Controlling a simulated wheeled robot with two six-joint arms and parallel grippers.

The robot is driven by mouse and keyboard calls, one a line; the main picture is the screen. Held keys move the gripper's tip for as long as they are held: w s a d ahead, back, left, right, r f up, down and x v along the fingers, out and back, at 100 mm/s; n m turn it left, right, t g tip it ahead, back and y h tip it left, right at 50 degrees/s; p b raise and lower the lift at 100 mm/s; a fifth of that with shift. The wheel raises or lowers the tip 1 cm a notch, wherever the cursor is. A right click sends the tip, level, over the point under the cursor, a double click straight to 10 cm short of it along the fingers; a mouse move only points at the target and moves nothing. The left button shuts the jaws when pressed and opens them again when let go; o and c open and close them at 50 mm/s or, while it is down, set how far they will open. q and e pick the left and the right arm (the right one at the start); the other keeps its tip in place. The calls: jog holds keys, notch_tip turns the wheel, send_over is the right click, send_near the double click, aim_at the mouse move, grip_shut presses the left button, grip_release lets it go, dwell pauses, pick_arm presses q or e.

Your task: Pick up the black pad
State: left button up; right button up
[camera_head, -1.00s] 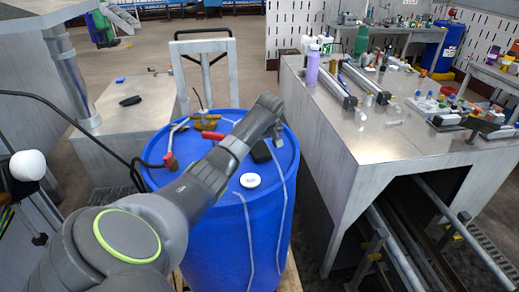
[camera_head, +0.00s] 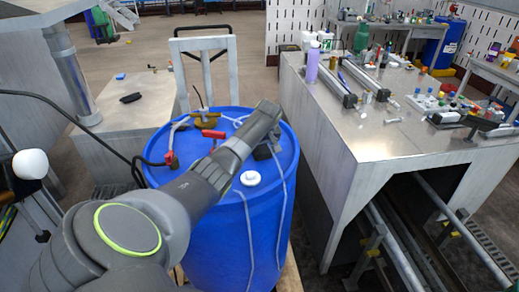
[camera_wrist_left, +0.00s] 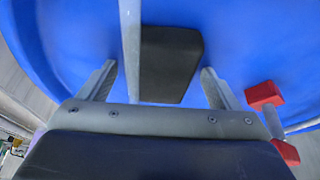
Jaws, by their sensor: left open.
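The black pad (camera_wrist_left: 170,65) lies on the blue barrel's lid (camera_wrist_left: 235,35) in the left wrist view. My left gripper (camera_wrist_left: 160,80) is open, with one finger on each side of the pad and a gap showing on both sides. A pale hose runs along the pad's left edge, between it and the left finger. In the head view my left gripper (camera_head: 268,150) is over the right part of the barrel top, and my arm hides the pad there. My right gripper is not in view.
The blue barrel (camera_head: 225,225) carries a white cap (camera_head: 250,178), red-handled valves (camera_head: 213,134) and hoses. A metal workbench (camera_head: 372,135) with bottles and small parts stands to the right. A low metal table (camera_head: 130,117) stands to the left.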

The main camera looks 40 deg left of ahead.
aim_at(260, 147)
pick_arm(q)
jog(key=shift+f, duration=0.1)
jog(key=c, duration=1.1)
jog(key=shift+o, duration=0.2)
jog(key=shift+r+b, duration=0.35)
jog(key=shift+r, duration=0.05)
notch_tip(260, 147, up, 10)
jog(key=b, duration=0.2)
jog(key=shift+b, duration=0.4)
jog(key=shift+f, duration=0.1)
